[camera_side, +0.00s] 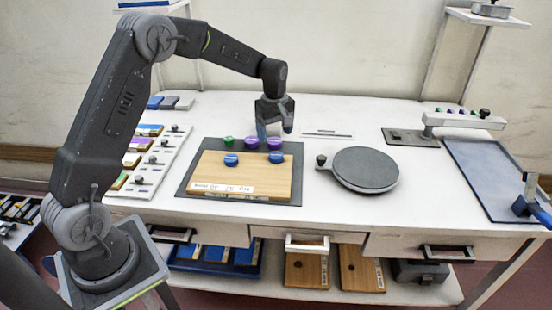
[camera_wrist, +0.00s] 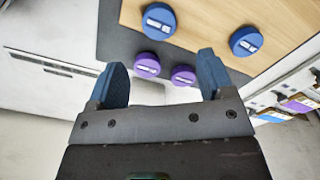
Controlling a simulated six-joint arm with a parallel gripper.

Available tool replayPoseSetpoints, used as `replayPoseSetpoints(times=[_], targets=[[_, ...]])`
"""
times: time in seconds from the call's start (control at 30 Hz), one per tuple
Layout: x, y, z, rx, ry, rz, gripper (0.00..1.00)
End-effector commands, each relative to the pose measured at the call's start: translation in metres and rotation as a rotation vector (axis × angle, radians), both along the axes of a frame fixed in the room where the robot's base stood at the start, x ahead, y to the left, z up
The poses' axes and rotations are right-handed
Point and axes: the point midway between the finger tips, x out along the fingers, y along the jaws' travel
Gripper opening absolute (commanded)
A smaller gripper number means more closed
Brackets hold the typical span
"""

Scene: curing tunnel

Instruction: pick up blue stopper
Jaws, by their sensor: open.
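Two round blue stoppers sit on the wooden board: a left one (camera_side: 231,159) and a right one (camera_side: 276,157). The wrist view shows both, one at the top centre (camera_wrist: 159,21) and one at the upper right (camera_wrist: 248,42). Each has a pale label on top. My gripper (camera_side: 275,130) is open and points down above the back edge of the board, behind the blue stoppers. In the wrist view its blue fingers (camera_wrist: 163,65) are spread apart with nothing held. Two purple stoppers appear between and just beyond the fingertips, and the blue ones lie farther off.
Two purple stoppers (camera_side: 252,142) and a green stopper (camera_side: 228,140) stand along the back of the board (camera_side: 200,172), on a dark mat (camera_side: 295,180). A round grey turntable (camera_side: 365,168) is to the right. White table (camera_side: 330,112) is mostly clear behind it.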

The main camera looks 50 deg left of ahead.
Motion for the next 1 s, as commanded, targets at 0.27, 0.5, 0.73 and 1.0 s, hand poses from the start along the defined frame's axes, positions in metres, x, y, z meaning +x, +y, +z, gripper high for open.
replayPoseSetpoints(times=[0.27, 0.5, 0.73, 1.0], targets=[[0.000, -0.001, -0.026, 0.000, 0.000, -0.002, 0.75], [-0.002, -0.005, -0.058, 0.000, 0.003, -0.003, 0.75], [-0.001, -0.004, -0.075, 0.000, 0.000, -0.002, 0.75], [-0.001, -0.004, -0.075, 0.000, -0.001, -0.002, 0.67]])
